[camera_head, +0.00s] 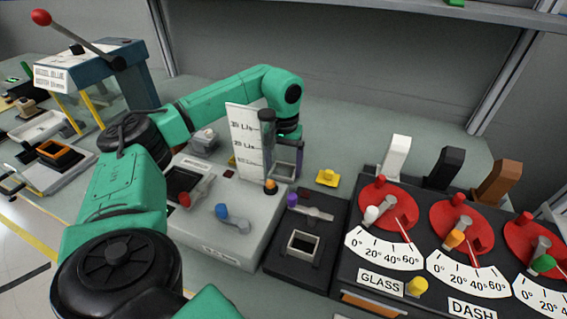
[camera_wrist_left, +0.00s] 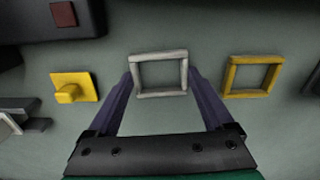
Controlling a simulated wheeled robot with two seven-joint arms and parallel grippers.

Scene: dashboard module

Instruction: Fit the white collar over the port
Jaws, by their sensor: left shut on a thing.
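The white collar, a thin square frame (camera_wrist_left: 160,55), sits between the two purple fingers of my left gripper (camera_wrist_left: 160,78) in the left wrist view. The fingers are shut on its left and right sides. In the head view my left gripper (camera_head: 286,163) points down at the back of the bench, behind the black base. Its height above the bench is hard to tell. A light-rimmed square opening, seemingly the port (camera_head: 290,244), stands on the black base (camera_head: 283,266), nearer to me than the gripper. My right gripper is not in view.
A yellow square frame (camera_wrist_left: 252,93) lies right of the collar in the wrist view. A yellow knobbed block (camera_wrist_left: 72,88) is at left there. In the head view, a grey panel (camera_head: 240,200) with a blue-knobbed lever and a dial console (camera_head: 350,268) flank the black base.

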